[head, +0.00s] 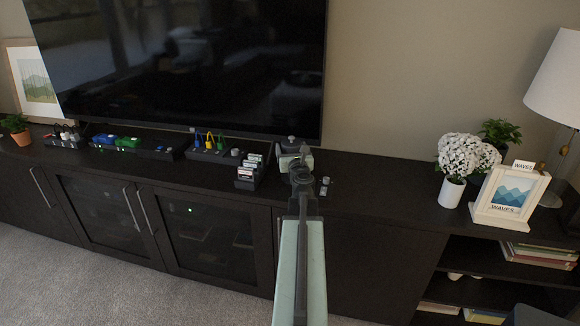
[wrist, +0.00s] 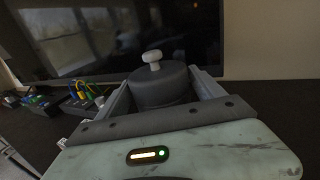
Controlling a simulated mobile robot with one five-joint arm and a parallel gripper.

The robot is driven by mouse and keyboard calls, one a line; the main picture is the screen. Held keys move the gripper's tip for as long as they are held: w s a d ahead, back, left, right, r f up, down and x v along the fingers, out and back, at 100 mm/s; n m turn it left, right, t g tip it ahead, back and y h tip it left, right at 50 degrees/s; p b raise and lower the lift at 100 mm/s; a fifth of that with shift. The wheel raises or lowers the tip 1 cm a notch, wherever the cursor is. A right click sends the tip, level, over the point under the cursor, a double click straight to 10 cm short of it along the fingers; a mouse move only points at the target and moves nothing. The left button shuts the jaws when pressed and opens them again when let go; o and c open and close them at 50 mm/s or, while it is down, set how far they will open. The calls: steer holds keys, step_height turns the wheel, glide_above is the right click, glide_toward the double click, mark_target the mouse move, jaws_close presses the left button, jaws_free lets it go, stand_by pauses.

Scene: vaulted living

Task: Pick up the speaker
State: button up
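A dark grey, round, drum-like object with a pale knob on top, which looks like the speaker (wrist: 160,88), stands between the two fingers of my gripper (wrist: 162,92) in the wrist view. One finger lies along each side of it, very close. I cannot tell whether the fingers press on it. Its lower part is hidden by my gripper. In the head view my gripper (head: 297,160) is over the dark cabinet top in front of the television's right end. The speaker (head: 291,142) is mostly hidden there behind my gripper.
A small rack of cards (head: 247,176) stands just left of my gripper. Dark organizers with coloured items (head: 135,146) line the cabinet top further left. The television (head: 180,65) stands behind.

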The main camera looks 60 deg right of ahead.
jaws_close()
